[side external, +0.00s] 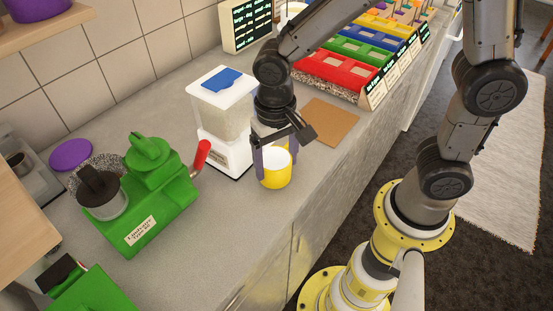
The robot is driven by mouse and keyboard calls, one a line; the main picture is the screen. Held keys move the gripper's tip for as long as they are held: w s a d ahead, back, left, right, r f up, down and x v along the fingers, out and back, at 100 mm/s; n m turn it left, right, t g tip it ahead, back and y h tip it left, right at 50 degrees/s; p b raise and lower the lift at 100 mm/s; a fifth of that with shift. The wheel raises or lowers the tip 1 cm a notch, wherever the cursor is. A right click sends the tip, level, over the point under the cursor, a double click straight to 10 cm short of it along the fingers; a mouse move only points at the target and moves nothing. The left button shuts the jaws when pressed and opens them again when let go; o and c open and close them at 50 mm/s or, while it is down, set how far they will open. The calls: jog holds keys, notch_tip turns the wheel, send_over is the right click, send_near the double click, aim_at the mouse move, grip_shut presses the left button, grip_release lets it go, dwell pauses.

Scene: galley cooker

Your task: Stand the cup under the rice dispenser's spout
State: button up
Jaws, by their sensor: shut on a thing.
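The cup (276,178), yellow outside and white inside, is near the counter's front edge. My gripper (276,162) is above it with a finger on each side, shut on the cup. The cup looks upright; I cannot tell whether its base touches the counter. The rice dispenser (224,115) is just left of and behind the cup. It is a white box with a clear hopper and a blue patch on its lid. Its spout is not clearly visible, and my gripper hides part of its right side.
A green machine (150,190) with a red handle (201,155) stands at the left. A brown board (330,121) lies right of the cup, before colourful bins (345,66). A dark menu sign (252,22) stands at the back.

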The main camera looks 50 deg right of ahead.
jog(key=shift+f, duration=0.15)
jog(key=o, duration=1.2)
notch_tip(320, 180, up, 12)
jog(key=s+d+n+t, duration=0.1)
jog(key=s+d+t, duration=0.1)
jog(key=s+d, duration=0.1)
jog(key=s+d+n+t, duration=0.1)
jog(key=s+d+n, duration=0.1)
jog(key=s+d, duration=0.2)
jog(key=s+d+r+n+t, duration=0.1)
jog(key=s+d+t, duration=0.1)
jog(key=s+d, duration=0.2)
jog(key=shift+s+d+r+n+t, duration=0.1)
jog(key=shift+s+d+n+t, duration=0.2)
jog(key=shift+d, duration=0.4)
